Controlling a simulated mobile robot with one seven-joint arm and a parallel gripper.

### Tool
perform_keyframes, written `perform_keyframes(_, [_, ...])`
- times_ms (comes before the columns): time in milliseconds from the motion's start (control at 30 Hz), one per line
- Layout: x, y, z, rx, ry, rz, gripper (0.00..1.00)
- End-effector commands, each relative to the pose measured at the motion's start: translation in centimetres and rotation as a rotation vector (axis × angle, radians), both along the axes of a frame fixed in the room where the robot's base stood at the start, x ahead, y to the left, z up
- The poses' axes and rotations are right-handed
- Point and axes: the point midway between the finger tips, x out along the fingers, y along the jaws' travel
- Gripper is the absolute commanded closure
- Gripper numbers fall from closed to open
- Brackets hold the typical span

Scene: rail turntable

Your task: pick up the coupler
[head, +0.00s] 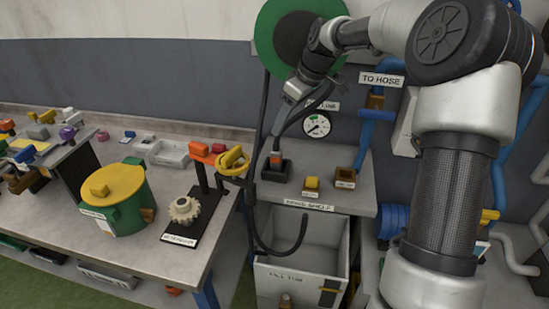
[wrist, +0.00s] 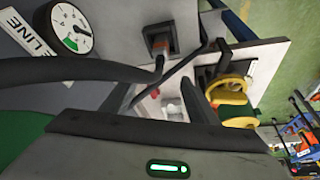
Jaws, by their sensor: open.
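What I take to be the coupler (head: 276,158) is a small orange and grey piece. It sits in a dark square holder (head: 274,174) on the grey shelf, with a black hose rising from it. It also shows in the wrist view (wrist: 160,47), at the upper middle, with the hose bending into it from the left. My gripper (head: 287,104) is above the coupler and apart from it, in front of the wall. In the wrist view my gripper (wrist: 160,92) has its dark fingers spread. No coupler is between them; the hose crosses close by.
A pressure gauge (head: 317,126) is on the wall beside the shelf. A yellow block (head: 312,184) and a dark open box (head: 345,178) stand right of the holder. A grey tub (head: 300,268) is below. A yellow wheel (head: 233,160) and a green pot (head: 118,205) are left.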

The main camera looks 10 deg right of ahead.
Motion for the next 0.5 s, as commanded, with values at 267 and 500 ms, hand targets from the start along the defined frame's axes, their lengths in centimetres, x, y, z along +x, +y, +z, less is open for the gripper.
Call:
perform_keyframes(267, [1.1,1.4,-4.5,0.000,0.005,0.002,0.46])
perform_keyframes(500, [1.5,1.7,-5.9,0.000,0.004,-0.001,0.46])
